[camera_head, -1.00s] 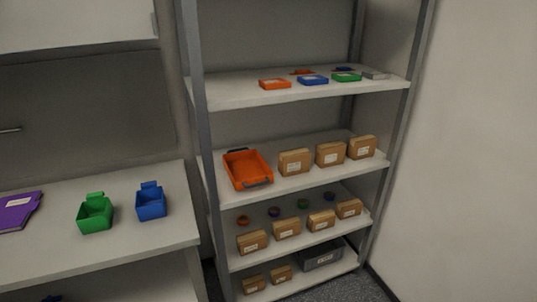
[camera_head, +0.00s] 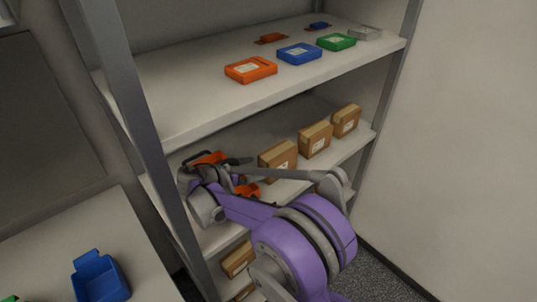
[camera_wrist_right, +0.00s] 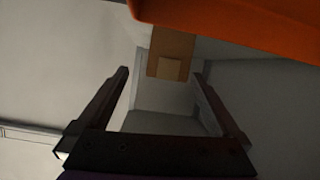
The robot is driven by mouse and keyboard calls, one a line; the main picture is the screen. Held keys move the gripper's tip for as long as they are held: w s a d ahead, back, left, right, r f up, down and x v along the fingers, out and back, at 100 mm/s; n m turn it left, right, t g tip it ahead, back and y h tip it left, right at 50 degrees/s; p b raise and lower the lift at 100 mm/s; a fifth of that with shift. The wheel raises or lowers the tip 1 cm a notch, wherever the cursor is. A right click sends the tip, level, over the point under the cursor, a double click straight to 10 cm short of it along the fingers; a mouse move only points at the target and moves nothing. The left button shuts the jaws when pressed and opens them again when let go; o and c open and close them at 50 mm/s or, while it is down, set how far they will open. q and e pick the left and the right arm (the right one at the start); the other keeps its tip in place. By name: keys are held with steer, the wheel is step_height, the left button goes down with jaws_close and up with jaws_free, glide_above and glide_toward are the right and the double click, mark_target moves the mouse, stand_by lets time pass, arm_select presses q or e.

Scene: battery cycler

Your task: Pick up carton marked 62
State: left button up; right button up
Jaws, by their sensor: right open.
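Several brown cartons stand on the middle shelf. In the head view they include a left carton (camera_head: 278,160), a middle carton (camera_head: 315,139) and a right carton (camera_head: 345,121). Their labels are too small to read, so I cannot tell which is marked 62. My right gripper (camera_head: 232,164) is over the orange bin (camera_head: 248,190), left of the left carton, and partly hidden by my arm. In the wrist view the right gripper (camera_wrist_right: 163,76) is open and empty. A brown carton (camera_wrist_right: 172,45) with a paler label shows beyond its fingertips, apart from them. My left gripper is out of view.
The upper shelf (camera_head: 190,95) above my right gripper holds orange, blue, green and grey flat boxes. A shelf post (camera_head: 150,150) stands left of my arm. Another carton (camera_head: 238,259) sits on the lower shelf. A blue bin (camera_head: 98,278) is on the left bench.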

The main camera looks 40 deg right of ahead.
mark_target(263, 160)
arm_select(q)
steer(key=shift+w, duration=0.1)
arm_select(e)
steer(key=shift+w+r+m, duration=0.1)
steer(key=shift+w+m, duration=0.3)
steer(key=shift+w, duration=0.1)
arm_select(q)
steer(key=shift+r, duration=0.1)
arm_select(e)
steer(key=shift+w+d+r+h, duration=0.1)
steer(key=shift+d+h, duration=0.15)
steer(key=shift+h, duration=0.05)
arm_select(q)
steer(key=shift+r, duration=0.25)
arm_select(e)
steer(key=shift+m, duration=0.3)
steer(key=x, duration=0.4)
steer(key=shift+d, duration=0.4)
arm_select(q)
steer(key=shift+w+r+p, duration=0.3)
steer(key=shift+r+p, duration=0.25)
arm_select(e)
steer(key=x, duration=0.5)
steer(key=shift+d, duration=0.1)
steer(key=shift+w+d+f, duration=0.15)
steer(key=shift+d+f, duration=0.15)
steer(key=shift+a, duration=0.1)
steer(key=c, duration=0.4)
steer(key=shift+r, duration=0.1)
jaws_close()
